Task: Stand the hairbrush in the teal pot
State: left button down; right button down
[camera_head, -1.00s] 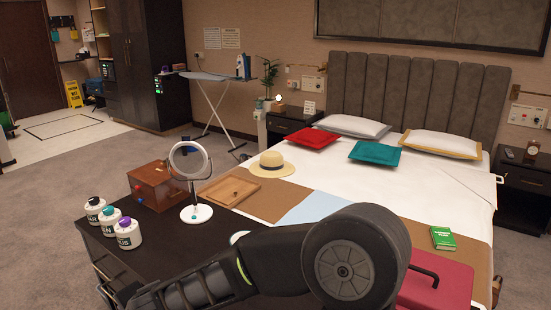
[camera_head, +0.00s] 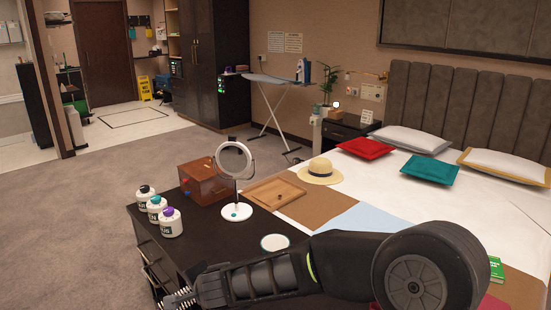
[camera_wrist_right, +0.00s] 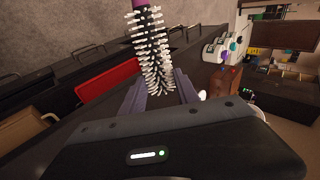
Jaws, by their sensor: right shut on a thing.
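The hairbrush (camera_wrist_right: 153,55) has dense white bristles and a purple end. In the right wrist view it stands out from between the fingers of my right gripper (camera_wrist_right: 160,93), which is shut on it. In the head view my right gripper (camera_head: 178,298) is low at the left, near the dark cabinet's front edge, with white bristles just showing. A white jar with a teal top (camera_head: 156,206) stands on the cabinet between a black-topped and a purple-topped jar; no wholly teal pot is clearly visible. The gripper is apart from the jars. My left gripper is out of view.
The dark cabinet top (camera_head: 205,230) also holds a brown box (camera_head: 203,184), a round mirror on a stand (camera_head: 236,211) and a white round dish (camera_head: 274,242). A wooden tray (camera_head: 275,193) and a straw hat (camera_head: 319,172) lie beyond. Grey floor left of the cabinet is clear.

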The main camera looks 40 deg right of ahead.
jog(key=w+d+r+n+t+h+p, duration=0.2)
jog(key=d+r+n+h+p, duration=0.2)
jog(key=d+r, duration=0.9)
jog(key=w+d+r+n+t+h+p, duration=0.2)
jog(key=d+r+n+h+p, duration=0.2)
jog(key=d+r, duration=0.9)
jog(key=n+h, duration=0.1)
jog(key=h, duration=0.1)
jog(key=shift+w+d+t+h+p, duration=0.2)
jog(key=shift+d+t+h+p, duration=0.1)
jog(key=shift+d+t+h, duration=0.1)
jog(key=shift+f, duration=0.2)
notch_tip(320, 180, down, 15)
jog(key=b, duration=1.2)
jog(key=shift+r+b, duration=0.15)
jog(key=shift+b, duration=0.15)
jog(key=c, duration=0.8)
grip_release()
